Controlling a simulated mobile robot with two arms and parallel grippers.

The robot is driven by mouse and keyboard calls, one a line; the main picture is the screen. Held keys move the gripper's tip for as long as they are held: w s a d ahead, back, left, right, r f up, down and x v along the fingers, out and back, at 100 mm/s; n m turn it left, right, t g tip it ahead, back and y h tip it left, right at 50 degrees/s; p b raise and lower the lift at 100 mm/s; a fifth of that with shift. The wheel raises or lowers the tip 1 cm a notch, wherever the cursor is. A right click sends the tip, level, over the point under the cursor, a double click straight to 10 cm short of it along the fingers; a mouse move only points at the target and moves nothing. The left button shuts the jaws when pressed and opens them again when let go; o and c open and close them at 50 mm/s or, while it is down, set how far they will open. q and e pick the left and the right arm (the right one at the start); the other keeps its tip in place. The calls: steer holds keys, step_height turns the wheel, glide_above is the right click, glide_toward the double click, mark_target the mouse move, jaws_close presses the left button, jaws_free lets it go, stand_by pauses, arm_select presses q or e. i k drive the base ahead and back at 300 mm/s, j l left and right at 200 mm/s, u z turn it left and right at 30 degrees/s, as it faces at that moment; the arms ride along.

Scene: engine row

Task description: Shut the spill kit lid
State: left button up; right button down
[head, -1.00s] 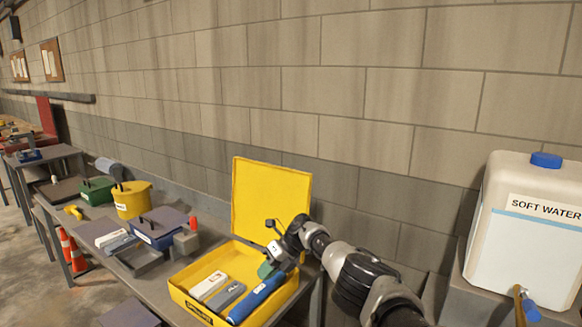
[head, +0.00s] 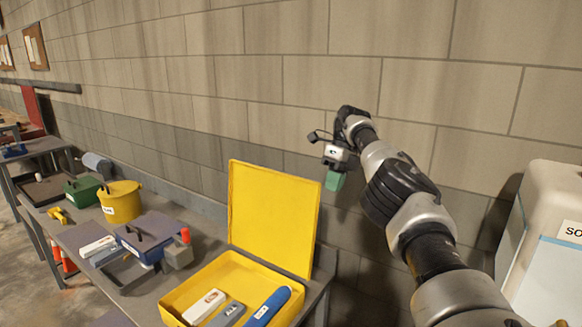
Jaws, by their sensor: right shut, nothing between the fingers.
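The spill kit is a yellow box (head: 178,298) near the right end of the bench. Its yellow lid (head: 272,215) stands open, upright at the back edge near the wall. Inside lie a white item (head: 204,307), a grey item (head: 228,314) and a blue roll (head: 267,306). My right gripper (head: 334,181) is to the right of the lid's upper right corner in the picture, raised in front of the wall and apart from the lid. Its green fingers are shut with nothing between them. My left gripper is not in view.
Left of the kit on the bench stand a blue box (head: 150,240), a yellow bucket (head: 121,203) and a green box (head: 83,190). A white water container (head: 545,235) stands at the right. A block wall (head: 300,90) runs close behind the bench.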

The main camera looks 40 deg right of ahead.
mark_target(273, 215)
steer(key=i+l, duration=0.75)
steer(key=i, duration=0.1)
